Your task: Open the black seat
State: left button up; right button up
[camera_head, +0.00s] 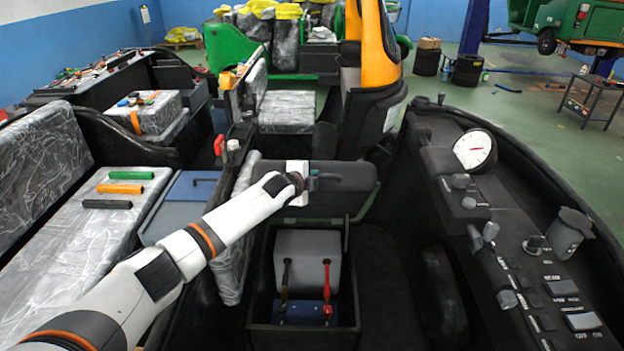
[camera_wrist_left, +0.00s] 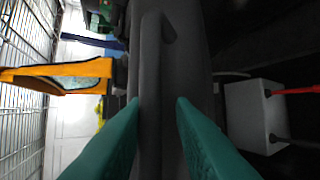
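The black seat (camera_head: 345,198) is tilted up in the middle of the head view. The compartment (camera_head: 262,309) below it is uncovered, with a grey battery box (camera_head: 308,246) and red and dark cables inside. The seat fills the middle of the left wrist view (camera_wrist_left: 190,50), with its bar handle (camera_wrist_left: 151,75) running up the picture. My left gripper (camera_head: 313,181) is at the seat's handle. In the left wrist view its teal fingers (camera_wrist_left: 158,103) are apart, one on each side of the handle. Whether a finger touches the handle is unclear. My right gripper is not in view.
A dashboard (camera_head: 515,245) with a gauge and knobs lies to the right. A silver-wrapped bench (camera_head: 75,245) with green, orange and black tubes is at the left. A yellow-orange post (camera_head: 377,50) stands behind the seat. Open green floor lies at the far right.

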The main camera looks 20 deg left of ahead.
pick_arm(q)
jog(key=shift+s+f, duration=0.1)
jog(key=b+v, duration=0.2)
jog(key=v, duration=1)
jog(key=shift+o, duration=0.6)
